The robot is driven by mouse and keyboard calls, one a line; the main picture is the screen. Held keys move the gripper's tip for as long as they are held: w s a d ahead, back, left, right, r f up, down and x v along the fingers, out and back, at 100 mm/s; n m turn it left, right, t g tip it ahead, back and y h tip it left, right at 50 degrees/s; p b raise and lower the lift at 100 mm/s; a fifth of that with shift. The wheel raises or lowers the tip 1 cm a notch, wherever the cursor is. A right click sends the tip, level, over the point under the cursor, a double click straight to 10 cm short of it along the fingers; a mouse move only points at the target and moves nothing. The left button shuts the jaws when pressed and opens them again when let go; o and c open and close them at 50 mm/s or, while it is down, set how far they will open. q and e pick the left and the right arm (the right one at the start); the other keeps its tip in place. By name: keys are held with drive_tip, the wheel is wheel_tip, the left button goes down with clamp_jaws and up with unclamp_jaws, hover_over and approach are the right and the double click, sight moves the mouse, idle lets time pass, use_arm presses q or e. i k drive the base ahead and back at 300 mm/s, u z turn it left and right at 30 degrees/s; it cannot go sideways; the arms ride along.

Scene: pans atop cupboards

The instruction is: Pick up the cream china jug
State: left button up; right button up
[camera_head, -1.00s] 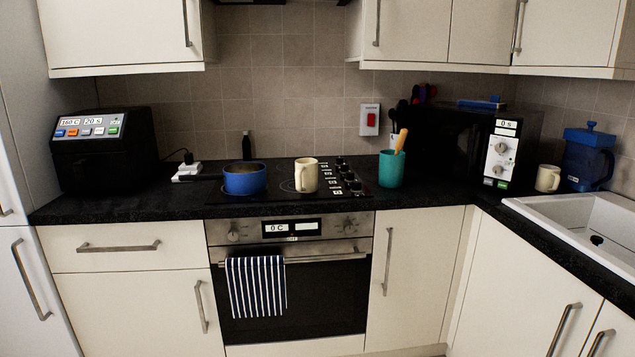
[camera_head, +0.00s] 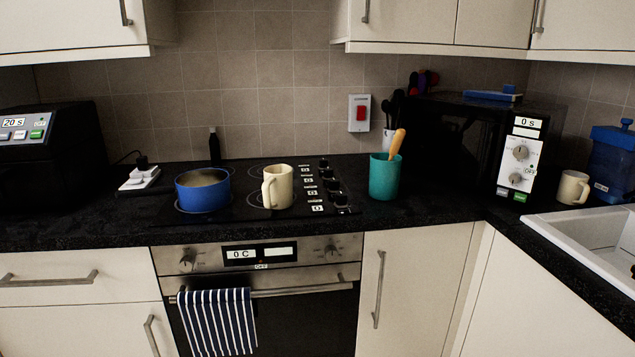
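A cream jug with a handle on its left side (camera_head: 279,187) stands upright on the black hob (camera_head: 240,207), right of a blue pot (camera_head: 203,191). A second cream cup-like vessel (camera_head: 573,187) stands on the worktop at the right, between the microwave and the sink. I cannot tell from its look which of the two is china. Neither of my grippers shows in the head view.
A teal pot with a wooden utensil (camera_head: 384,177) stands right of the hob knobs (camera_head: 322,187). The microwave (camera_head: 520,157), sink (camera_head: 598,229) and blue container (camera_head: 613,165) are at the right. Wall cupboards (camera_head: 430,27) hang above. The black worktop's front strip (camera_head: 420,212) is clear.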

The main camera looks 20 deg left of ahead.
sight(276, 188)
drive_tip(key=u, duration=0.3)
drive_tip(key=i, duration=0.8)
drive_tip(key=u, duration=0.7)
